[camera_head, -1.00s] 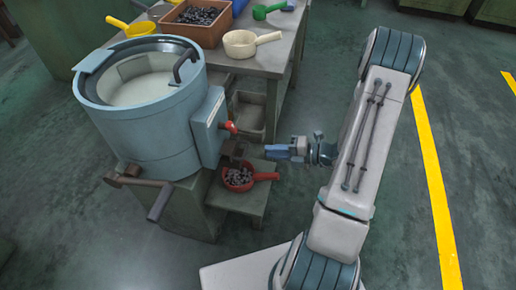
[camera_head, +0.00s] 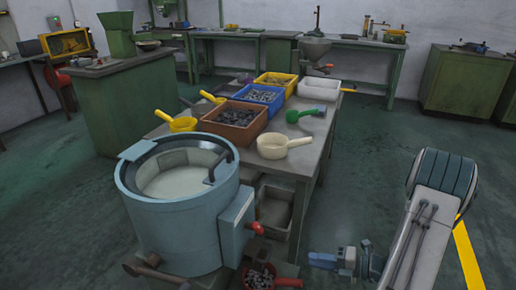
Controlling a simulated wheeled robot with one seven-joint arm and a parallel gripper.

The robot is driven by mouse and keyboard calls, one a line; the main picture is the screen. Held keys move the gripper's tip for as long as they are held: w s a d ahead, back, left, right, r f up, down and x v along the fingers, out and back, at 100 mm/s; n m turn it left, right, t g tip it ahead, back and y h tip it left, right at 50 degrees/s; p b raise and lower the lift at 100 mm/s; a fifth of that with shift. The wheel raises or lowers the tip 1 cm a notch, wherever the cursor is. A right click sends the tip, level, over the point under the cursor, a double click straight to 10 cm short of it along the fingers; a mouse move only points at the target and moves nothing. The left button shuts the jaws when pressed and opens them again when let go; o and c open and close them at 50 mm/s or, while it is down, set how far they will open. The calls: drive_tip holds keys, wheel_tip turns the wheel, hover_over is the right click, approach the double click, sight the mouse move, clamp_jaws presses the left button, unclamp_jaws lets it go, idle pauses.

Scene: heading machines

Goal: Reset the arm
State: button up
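My arm (camera_head: 425,230) stands at the lower right of the head view, bent at its elbow and partly cut off by the bottom edge. My gripper (camera_head: 314,260) points left, to the right of the blue drum machine (camera_head: 180,225) and apart from it. Nothing visible hangs from it. It is small and seen side-on, so I cannot tell whether its fingers are open or shut. A red scoop (camera_head: 285,282) with dark metal parts sits low beside the machine, cut off by the bottom edge and to the lower left of the gripper.
A table (camera_head: 318,150) behind the machine bears brown (camera_head: 238,136), blue (camera_head: 275,104) and yellow (camera_head: 262,80) crates, a cream scoop (camera_head: 275,148), a green scoop (camera_head: 296,116) and yellow scoops. Green cabinets (camera_head: 462,85) stand at the back right.

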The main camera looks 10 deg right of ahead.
drive_tip(key=s+a+r+n+g+h+p, duration=0.25)
drive_tip(key=a+r+n+g+p, duration=0.2)
drive_tip(key=r+n, duration=0.5)
drive_tip(key=s+a+r+n+g+h+p, duration=0.2)
drive_tip(key=s+a+r+n+g+p, duration=0.25)
drive_tip(key=r+n, duration=0.55)
drive_tip(key=s+a+r+n+t+h+p, duration=0.1)
drive_tip(key=s+r+n+t+h+p, duration=0.1)
drive_tip(key=r+n, duration=0.6)
drive_tip(key=s+a+r+n+t+h+p, duration=0.1)
drive_tip(key=s+r+n+h+p, duration=0.2)
drive_tip(key=r+n, duration=0.6)
drive_tip(key=n+h+p, duration=0.2)
drive_tip(key=n+h, duration=0.1)
drive_tip(key=n, duration=0.2)
drive_tip(key=shift+r+t+h, duration=0.3)
drive_tip(key=shift+t+h, duration=0.05)
drive_tip(key=shift+t, duration=0.05)
drive_tip(key=shift+n, duration=0.25)
